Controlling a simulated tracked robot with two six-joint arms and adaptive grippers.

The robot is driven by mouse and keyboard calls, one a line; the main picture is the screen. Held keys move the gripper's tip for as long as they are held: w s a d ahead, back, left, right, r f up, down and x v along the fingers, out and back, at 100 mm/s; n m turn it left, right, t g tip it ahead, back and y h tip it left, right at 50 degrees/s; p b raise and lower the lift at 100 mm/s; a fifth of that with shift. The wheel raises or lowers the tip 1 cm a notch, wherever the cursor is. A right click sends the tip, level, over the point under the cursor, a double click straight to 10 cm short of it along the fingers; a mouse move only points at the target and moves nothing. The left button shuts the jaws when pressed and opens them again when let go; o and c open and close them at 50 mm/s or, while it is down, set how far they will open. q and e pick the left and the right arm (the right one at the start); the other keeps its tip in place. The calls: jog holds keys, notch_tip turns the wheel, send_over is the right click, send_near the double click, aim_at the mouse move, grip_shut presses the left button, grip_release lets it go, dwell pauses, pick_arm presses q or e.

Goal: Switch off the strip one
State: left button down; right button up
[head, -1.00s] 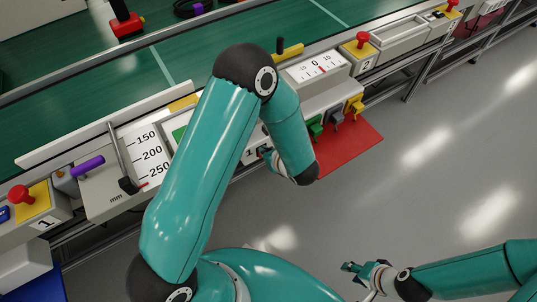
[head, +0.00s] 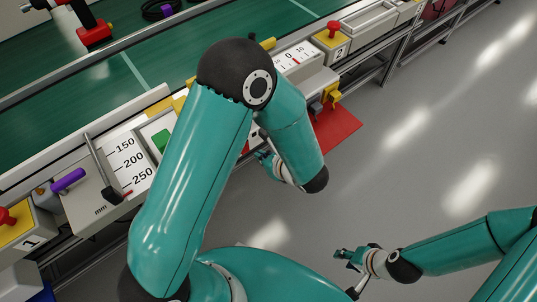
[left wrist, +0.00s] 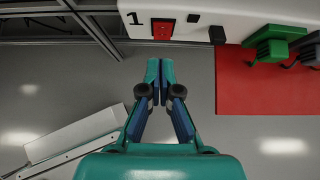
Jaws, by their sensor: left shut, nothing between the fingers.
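The strip marked 1 is a white power strip (left wrist: 275,12) along the top of the left wrist view. Its red rocker switch (left wrist: 163,29) sits right of the printed 1. In the head view, my left gripper (head: 264,159) is beside the console front, partly hidden by my arm. My right gripper (head: 347,258) is over open floor, away from the strip; its finger gap is unclear.
A red mat (head: 338,124) lies on the floor below the plugs. A grey plug (head: 316,107) and a yellow plug (head: 333,93) stick out of the console front. A purple-handled control (head: 68,180) and a scale panel (head: 128,160) stand left. Open floor lies right.

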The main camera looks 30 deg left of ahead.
pick_arm(q)
jog(key=shift+a+r+v, duration=0.15)
jog(key=shift+v, duration=1)
jog(key=shift+a+r+v, duration=0.15)
jog(key=shift+r+v, duration=0.05)
jog(key=shift+v, duration=1)
jog(key=shift+w, duration=0.1)
jog(key=s+d+f+n+g+h, duration=0.3)
jog(key=s+f+n+g+h, duration=0.15)
jog(key=s+f+n, duration=0.3)
jog(key=s+d+f+n+g+h, duration=0.4)
jog(key=s+f+n+h, duration=0.2)
jog(key=s, duration=0.3)
jog(key=w+a+f+n+t+h, duration=0.2)
jog(key=w+f+n+t, duration=0.25)
jog(key=n, duration=0.75)
notch_tip(320, 180, up, 15)
jog(key=p, duration=1.4)
jog(key=shift+w+t+p, duration=0.3)
jog(key=shift+w, duration=0.1)
